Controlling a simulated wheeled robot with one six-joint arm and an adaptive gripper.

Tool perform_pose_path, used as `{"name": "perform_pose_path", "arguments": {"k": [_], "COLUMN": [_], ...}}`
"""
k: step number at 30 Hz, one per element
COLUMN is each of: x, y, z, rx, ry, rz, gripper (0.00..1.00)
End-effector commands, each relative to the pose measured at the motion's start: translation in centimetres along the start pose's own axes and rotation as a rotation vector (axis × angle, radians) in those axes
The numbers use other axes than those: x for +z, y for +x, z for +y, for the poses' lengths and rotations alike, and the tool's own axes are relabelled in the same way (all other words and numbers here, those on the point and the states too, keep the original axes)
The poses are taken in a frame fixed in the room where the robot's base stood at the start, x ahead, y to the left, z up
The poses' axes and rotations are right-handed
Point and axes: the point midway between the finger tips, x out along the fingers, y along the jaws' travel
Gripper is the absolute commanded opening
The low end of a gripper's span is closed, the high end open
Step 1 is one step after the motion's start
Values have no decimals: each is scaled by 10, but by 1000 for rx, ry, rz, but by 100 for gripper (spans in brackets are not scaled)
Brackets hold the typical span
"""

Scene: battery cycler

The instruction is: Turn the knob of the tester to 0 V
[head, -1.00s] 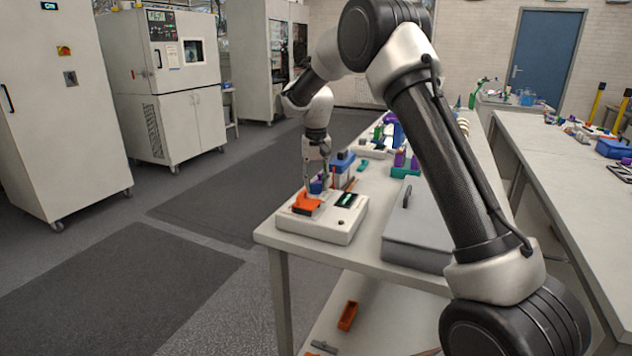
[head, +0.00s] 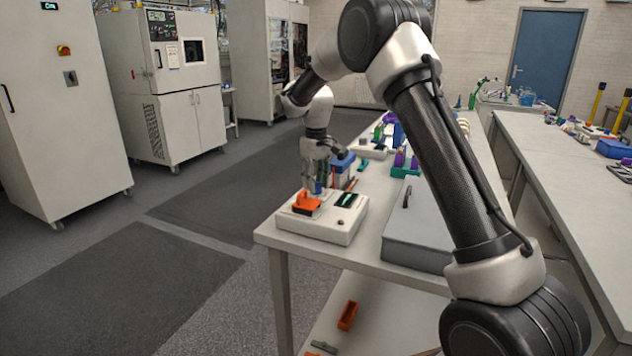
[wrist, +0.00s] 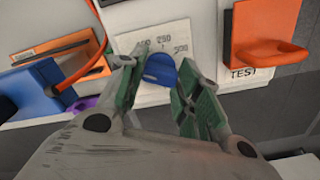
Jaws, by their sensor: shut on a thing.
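The tester (head: 322,231) is a white box at the near left corner of the bench. Its blue knob (wrist: 160,70) sits on a pale scale plate (wrist: 170,42) with printed numbers; 250 and 500 can be made out. My gripper (wrist: 157,75) points down at the tester, with its green-padded fingers on either side of the knob, shut on it. In the head view my gripper (head: 318,182) is over the tester's far side and largely hides the knob. The knob's pointer and the value it marks cannot be read.
A dark display (head: 346,200) is on the tester. A blue block (head: 342,162) stands just behind. A grey case (head: 415,235) lies to the right.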

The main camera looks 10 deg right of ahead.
Motion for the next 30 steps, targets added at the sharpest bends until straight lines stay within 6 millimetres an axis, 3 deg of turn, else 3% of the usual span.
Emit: {"name": "perform_pose_path", "arguments": {"k": [11, 12, 15, 25, 30], "x": [0, 0, 0, 0, -1], "y": [0, 0, 0, -2, -22], "z": [0, 0, 0, 0, 0], "rx": [1, 1, 1, 1, 1], "ry": [-7, -7, -7, -5, -5], "rz": [1, 1, 1, 1, 3], "gripper": [10, 39, 55, 55, 55]}}
